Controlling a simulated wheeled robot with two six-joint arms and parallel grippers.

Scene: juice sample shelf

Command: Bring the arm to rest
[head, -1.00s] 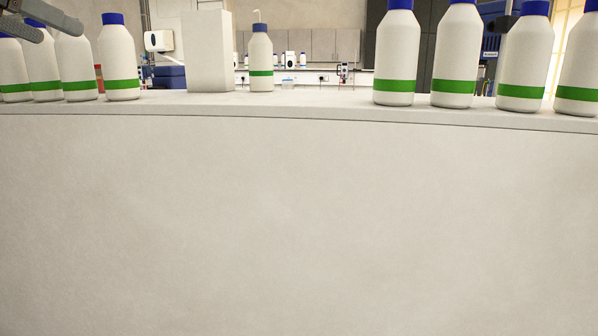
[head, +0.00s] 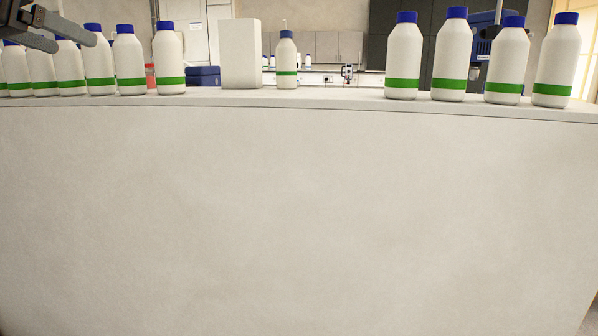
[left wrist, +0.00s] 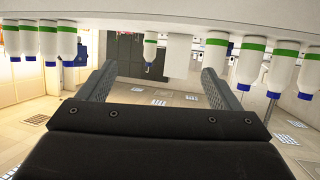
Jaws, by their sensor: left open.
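My left gripper (head: 68,28) is at the upper left of the head view, in front of the left row of bottles. In the left wrist view my left gripper (left wrist: 158,88) has its two fingers wide apart with nothing between them. That view shows the scene upside down. My right gripper is not in view.
White bottles with green bands and blue caps stand on the shelf (head: 300,101), several at left (head: 170,62) and several at right (head: 404,58). A white box (head: 240,53) and a bottle with a straw (head: 286,62) stand mid-shelf. The shelf's front is bare.

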